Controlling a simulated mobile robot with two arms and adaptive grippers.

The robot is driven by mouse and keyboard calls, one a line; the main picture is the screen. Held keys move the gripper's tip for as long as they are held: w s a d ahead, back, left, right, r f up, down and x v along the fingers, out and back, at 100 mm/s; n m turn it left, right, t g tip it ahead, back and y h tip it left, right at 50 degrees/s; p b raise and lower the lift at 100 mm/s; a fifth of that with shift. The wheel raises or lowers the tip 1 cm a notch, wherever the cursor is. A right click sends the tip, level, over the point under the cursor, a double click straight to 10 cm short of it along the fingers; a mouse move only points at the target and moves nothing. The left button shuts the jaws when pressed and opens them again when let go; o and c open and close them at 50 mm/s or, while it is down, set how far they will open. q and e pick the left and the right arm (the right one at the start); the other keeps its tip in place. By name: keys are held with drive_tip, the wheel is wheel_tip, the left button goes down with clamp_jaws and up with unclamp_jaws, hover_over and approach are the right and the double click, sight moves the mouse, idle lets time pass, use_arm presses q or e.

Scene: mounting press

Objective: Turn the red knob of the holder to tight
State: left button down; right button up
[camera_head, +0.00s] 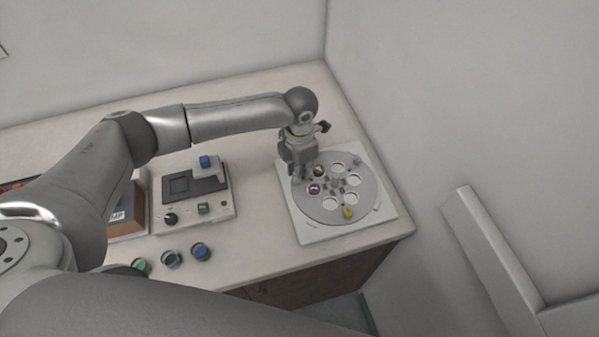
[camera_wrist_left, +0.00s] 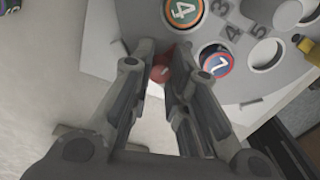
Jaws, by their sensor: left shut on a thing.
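The holder is a round grey plate (camera_head: 321,213) with numbered round openings, on a white square base (camera_head: 389,211). In the left wrist view its plate (camera_wrist_left: 140,15) fills the top. The red knob (camera_wrist_left: 160,74) shows between my left fingertips there, partly hidden by them; in the head view it is hidden behind the gripper. My left gripper (camera_head: 303,180) points down at the holder's left edge and is shut on the red knob. Its fingers (camera_wrist_left: 160,62) lie either side of the knob. The knob's turn position cannot be told. My right gripper is not in view.
A control box (camera_head: 193,205) and several coloured round pieces (camera_head: 201,251) stand left.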

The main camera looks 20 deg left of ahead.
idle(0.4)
use_arm(q)
drive_tip(key=c, duration=1.3)
unclamp_jaws()
drive_tip(key=shift+c, duration=0.2)
drive_tip(key=shift+r, duration=0.15)
wheel_tip(320, 180, up, 12)
